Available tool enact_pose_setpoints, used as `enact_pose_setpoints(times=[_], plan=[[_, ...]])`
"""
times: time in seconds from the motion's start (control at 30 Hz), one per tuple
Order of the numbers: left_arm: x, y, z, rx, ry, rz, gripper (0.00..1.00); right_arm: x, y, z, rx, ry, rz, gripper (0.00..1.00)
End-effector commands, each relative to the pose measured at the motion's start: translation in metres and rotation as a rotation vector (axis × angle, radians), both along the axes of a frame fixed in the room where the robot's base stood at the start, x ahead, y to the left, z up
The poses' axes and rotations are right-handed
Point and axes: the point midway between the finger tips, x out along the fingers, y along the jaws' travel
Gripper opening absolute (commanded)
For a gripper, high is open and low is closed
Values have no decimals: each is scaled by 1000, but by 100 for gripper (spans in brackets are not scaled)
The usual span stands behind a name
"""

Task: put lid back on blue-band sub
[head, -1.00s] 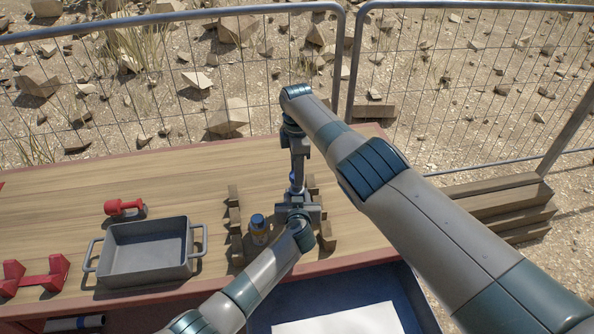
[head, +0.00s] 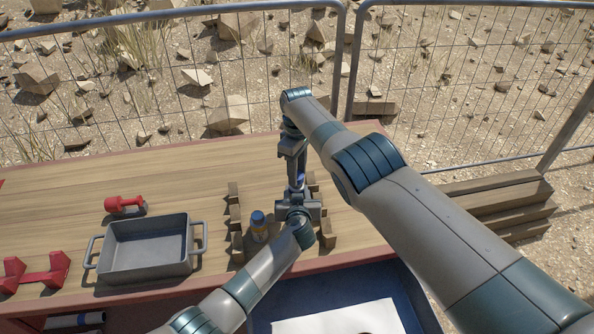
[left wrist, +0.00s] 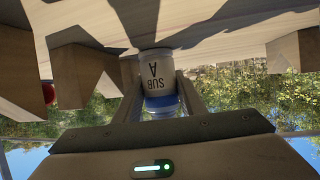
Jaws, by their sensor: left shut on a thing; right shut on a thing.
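The blue-band sub (left wrist: 158,72) is a white cup-like vessel marked "SUB A", seen upside down in the left wrist view with its blue band below the lettering. My left gripper (left wrist: 160,92) is shut on it, one finger on each side. In the head view my left gripper (head: 298,203) sits between wooden racks near the table's front edge and largely hides the sub. My right gripper (head: 297,178) points down from above, right over the left gripper. It is shut, with a little blue showing at its tips, likely the lid, mostly hidden. Whether lid and sub touch cannot be seen.
Notched wooden racks (head: 235,222) flank the left gripper. A small blue-capped bottle (head: 259,232) stands close to its left.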

Motion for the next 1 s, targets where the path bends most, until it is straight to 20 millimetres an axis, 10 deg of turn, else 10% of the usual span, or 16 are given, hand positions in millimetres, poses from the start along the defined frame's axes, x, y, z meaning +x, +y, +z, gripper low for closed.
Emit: enact_pose_setpoints(times=[1.0], plan=[[0, 0, -2, 0, 1, 0, 0, 0, 0, -5, -2, 1, -96, 12]])
